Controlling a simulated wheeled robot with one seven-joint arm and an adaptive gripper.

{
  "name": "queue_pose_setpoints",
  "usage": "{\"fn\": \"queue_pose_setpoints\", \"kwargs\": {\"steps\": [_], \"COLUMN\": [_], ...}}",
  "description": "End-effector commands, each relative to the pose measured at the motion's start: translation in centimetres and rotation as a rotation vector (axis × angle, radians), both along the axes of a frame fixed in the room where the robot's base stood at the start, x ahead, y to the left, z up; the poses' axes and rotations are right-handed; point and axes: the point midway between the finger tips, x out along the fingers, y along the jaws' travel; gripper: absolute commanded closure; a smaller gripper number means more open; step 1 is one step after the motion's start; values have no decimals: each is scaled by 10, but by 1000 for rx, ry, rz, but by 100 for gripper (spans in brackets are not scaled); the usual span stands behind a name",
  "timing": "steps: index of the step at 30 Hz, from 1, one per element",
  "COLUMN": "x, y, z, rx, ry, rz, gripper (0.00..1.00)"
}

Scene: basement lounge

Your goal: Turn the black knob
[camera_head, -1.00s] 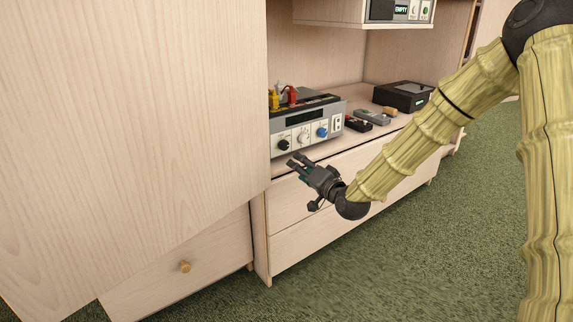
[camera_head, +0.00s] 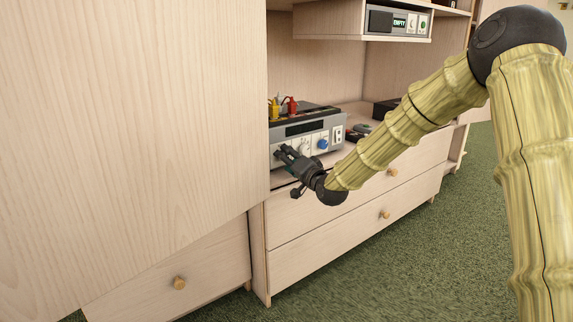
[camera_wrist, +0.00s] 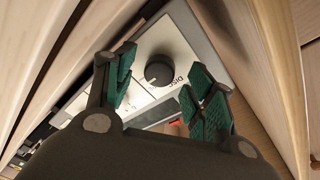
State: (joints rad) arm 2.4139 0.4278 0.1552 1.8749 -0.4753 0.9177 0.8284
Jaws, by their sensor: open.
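The black knob (camera_wrist: 158,72) is on the light front panel of a grey box device (camera_head: 330,124) on the cabinet shelf. In the wrist view it shows between the fingers, just beyond them. My gripper (camera_wrist: 165,76) is open, with a green-padded finger on each side of the knob in the picture; I see no contact. In the head view my gripper (camera_head: 283,153) is right at the left part of the device's front and hides the black knob. A white knob (camera_head: 305,144) and a blue knob (camera_head: 322,144) sit to its right.
A tall wooden cabinet side (camera_head: 150,110) stands close on the left of my gripper. Drawers (camera_head: 345,205) with round pulls are below the shelf. Red and yellow connectors (camera_head: 291,105) stand on the device. Another device (camera_head: 398,22) hangs above.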

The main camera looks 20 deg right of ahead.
Motion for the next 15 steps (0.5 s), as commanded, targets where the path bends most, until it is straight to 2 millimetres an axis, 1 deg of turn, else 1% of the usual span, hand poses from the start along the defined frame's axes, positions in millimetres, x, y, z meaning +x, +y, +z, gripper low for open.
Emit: {"fn": "queue_pose_setpoints", "kwargs": {"steps": [3, 6, 14, 15], "x": [8, 11, 12, 12], "y": [2, 3, 3, 3], "z": [-1, -1, 0, 0], "rx": [-2, 0, 0, 0], "ry": [0, 1, 1, 1], "rz": [1, 0, -1, -1], "gripper": [45, 45, 45, 49]}}
